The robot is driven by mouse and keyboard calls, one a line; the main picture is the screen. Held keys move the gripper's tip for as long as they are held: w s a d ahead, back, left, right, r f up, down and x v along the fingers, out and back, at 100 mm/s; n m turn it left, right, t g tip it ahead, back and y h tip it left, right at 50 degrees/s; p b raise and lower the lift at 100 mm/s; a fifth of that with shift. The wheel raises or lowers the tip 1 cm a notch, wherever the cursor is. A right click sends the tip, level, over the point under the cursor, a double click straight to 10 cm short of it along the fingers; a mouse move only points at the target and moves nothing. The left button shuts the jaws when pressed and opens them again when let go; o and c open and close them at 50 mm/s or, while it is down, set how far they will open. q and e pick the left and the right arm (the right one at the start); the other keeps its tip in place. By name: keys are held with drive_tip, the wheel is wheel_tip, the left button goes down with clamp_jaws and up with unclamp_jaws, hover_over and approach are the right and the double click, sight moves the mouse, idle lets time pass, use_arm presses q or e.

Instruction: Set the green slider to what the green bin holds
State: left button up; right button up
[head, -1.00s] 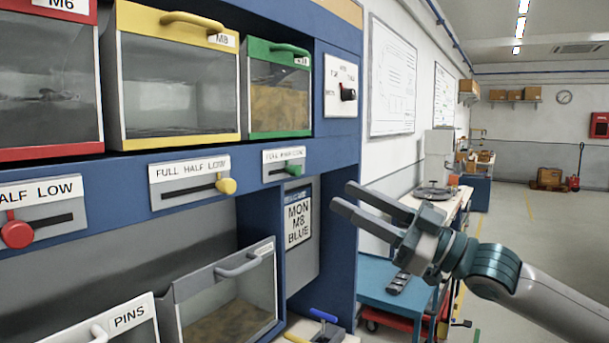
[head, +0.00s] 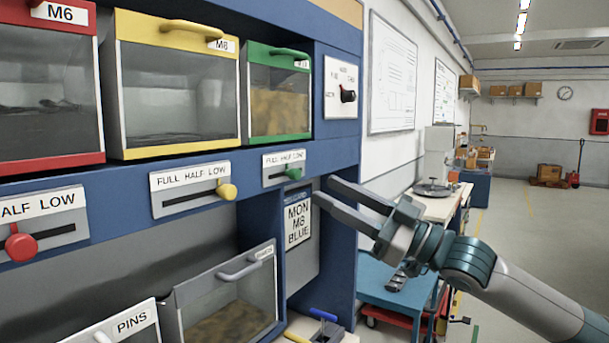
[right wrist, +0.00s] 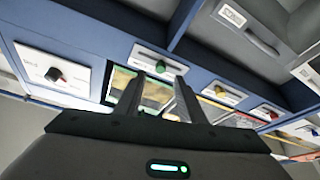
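The green bin (head: 279,53) is at the top right of the shelf in the head view. Yellow-brown contents (head: 278,112) show through its clear front and fill well over half of the window. Below it is the green slider's plate (head: 271,160), labelled FULL HALF LOW. The green knob (head: 293,174) sits near the slot's right end, under LOW. My right gripper (head: 322,189) is open and empty, just right of and below the knob. In the right wrist view the green knob (right wrist: 160,67) appears just beyond the gap between the fingertips (right wrist: 158,80). My left gripper is out of view.
The yellow knob (head: 227,191) and red knob (head: 21,246) are on sliders to the left. A rotary switch panel (head: 341,105) is right of the green bin. A MON M8 BLUE card (head: 298,221) hangs below. Open floor lies at the right.

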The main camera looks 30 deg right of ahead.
sight(299, 176)
drive_tip(key=shift+r+p+x, duration=0.2)
drive_tip(key=shift+p+x, duration=1.8)
drive_tip(key=shift+x, duration=0.5)
drive_tip(key=shift+p+x, duration=0.55)
drive_tip(key=shift+x, duration=0.25)
drive_tip(key=shift+f, duration=0.1)
clamp_jaws()
